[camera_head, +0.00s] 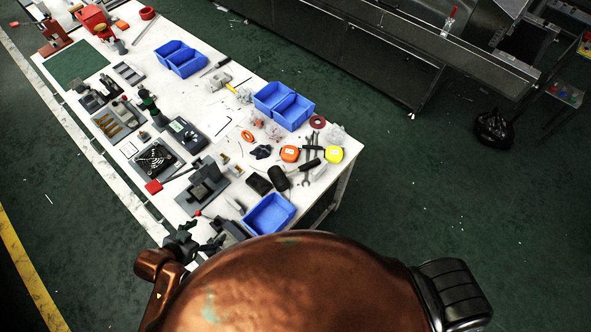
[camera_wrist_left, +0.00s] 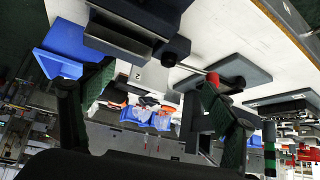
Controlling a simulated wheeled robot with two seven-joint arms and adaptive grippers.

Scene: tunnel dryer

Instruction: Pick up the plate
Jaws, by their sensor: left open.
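Several flat grey plates lie on the white workbench; I cannot tell which one is meant. In the left wrist view, a flat grey plate (camera_wrist_left: 240,66) lies by a red-ended lever. My left gripper (camera_head: 207,241) is at the near end of the bench, close to a dark grey block device (camera_head: 205,184). Its fingers (camera_wrist_left: 152,108) are spread in the left wrist view, with nothing held. My right gripper is out of view.
The white workbench (camera_head: 236,178) is crowded. A blue bin (camera_head: 270,213) stands at the near edge, right of my left gripper. Double blue bins (camera_head: 285,104) stand further back. Tape measures, wrenches and black tools lie between. Green floor right of the bench is mostly clear.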

